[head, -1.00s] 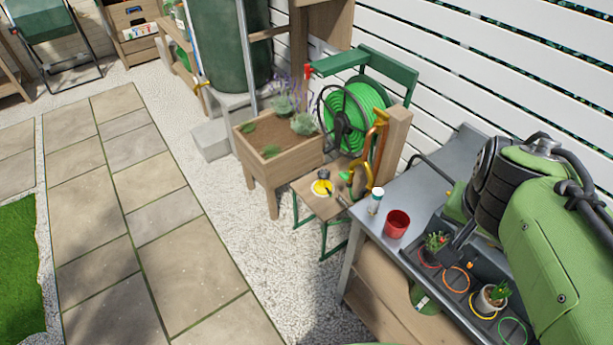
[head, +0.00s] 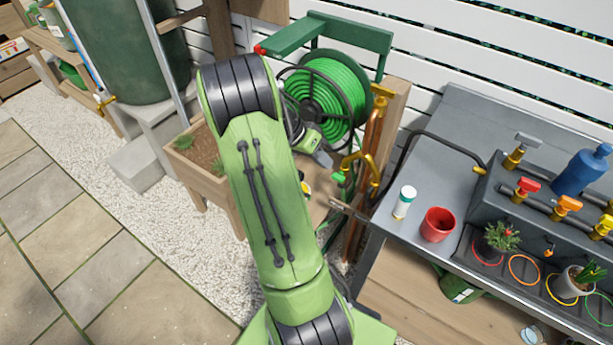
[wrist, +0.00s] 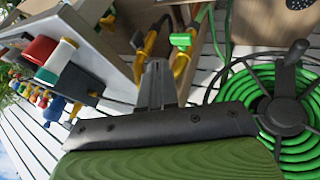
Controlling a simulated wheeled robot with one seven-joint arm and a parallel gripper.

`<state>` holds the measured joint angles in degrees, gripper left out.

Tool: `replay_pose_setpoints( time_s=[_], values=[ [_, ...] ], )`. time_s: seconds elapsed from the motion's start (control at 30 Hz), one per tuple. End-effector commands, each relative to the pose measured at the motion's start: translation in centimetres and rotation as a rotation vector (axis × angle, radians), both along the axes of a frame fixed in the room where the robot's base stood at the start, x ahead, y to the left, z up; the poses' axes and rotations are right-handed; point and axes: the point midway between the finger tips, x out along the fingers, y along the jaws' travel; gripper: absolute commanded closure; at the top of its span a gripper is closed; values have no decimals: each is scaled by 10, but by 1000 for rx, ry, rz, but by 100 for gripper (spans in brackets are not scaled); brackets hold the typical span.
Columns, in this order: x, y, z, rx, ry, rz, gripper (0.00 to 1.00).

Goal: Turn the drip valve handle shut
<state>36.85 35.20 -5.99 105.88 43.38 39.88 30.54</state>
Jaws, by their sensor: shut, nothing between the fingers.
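A wooden post (head: 392,130) carries copper pipes and brass taps (head: 363,170). A green handle (head: 340,178) and a grey lever (head: 345,208) show at these taps. In the wrist view the green handle (wrist: 183,40) and brass fittings (wrist: 181,64) are just beyond my fingertips. Red (head: 527,185) and orange (head: 568,203) valve handles sit on the bench manifold, with a grey one (head: 523,140) behind. I cannot tell which handle is the drip valve's. My gripper (wrist: 157,65) is shut and empty, apart from the taps.
A green hose reel (head: 335,95) stands left of the post and shows at right in the wrist view. The grey bench holds a white bottle (head: 404,202), a red pot (head: 438,223) and a blue bottle (head: 582,170). A wooden planter (head: 188,175) stands behind my arm.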

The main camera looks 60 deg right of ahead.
Motion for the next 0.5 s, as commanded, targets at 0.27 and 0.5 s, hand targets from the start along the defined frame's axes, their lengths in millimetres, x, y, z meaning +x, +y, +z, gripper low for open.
replay_pose_setpoints(
  time_s=[0.27, 0.5],
  values=[
    [-18, -11, -26, -6, 9, -20, 100],
    [-45, -28, -69, -4, 9, -19, 100]
  ],
)
